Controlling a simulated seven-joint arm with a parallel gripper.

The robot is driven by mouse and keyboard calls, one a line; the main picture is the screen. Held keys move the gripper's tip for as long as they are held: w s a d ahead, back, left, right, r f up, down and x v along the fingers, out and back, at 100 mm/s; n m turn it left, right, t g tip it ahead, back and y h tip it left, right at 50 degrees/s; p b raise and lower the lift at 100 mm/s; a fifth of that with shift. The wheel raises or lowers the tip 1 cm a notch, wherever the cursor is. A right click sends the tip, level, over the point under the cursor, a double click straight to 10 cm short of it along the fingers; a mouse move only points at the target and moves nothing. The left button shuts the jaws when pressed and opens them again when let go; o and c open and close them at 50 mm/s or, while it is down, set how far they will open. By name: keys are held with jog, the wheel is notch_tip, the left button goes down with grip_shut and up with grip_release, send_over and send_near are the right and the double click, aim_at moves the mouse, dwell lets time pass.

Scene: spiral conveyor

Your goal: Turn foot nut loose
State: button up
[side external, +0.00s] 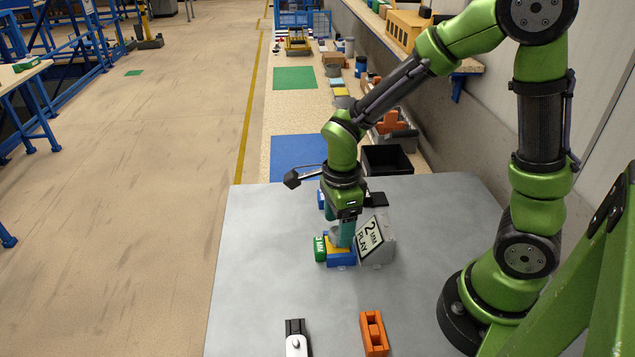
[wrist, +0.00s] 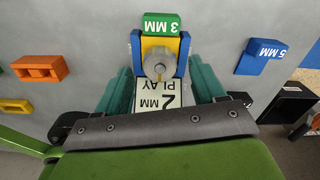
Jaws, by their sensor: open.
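A round grey nut (wrist: 158,62) with a small central hub sits in a blue and yellow holder (wrist: 136,50) in the wrist view. A green 3 MM block (wrist: 161,23) is at the holder's far end. In the side view the blue holder (side external: 341,262) stands on the table, with a green block (side external: 320,248) at its left. My gripper (wrist: 161,70) is open, its teal fingers on either side of the nut and holder. I cannot tell whether they touch. From the side, my gripper (side external: 345,236) points down over the holder and hides most of the nut.
A grey stand with a 2 MM PLAY sign (side external: 371,236) is close on the right. An orange block (side external: 374,333) and a black-and-white piece (side external: 296,340) lie at the front. A blue 5 MM block (wrist: 261,57) shows in the wrist view. The table's left side is clear.

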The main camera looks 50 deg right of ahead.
jog(key=shift+f, duration=0.9)
jog(key=shift+c, duration=0.3)
jog(key=c, duration=1)
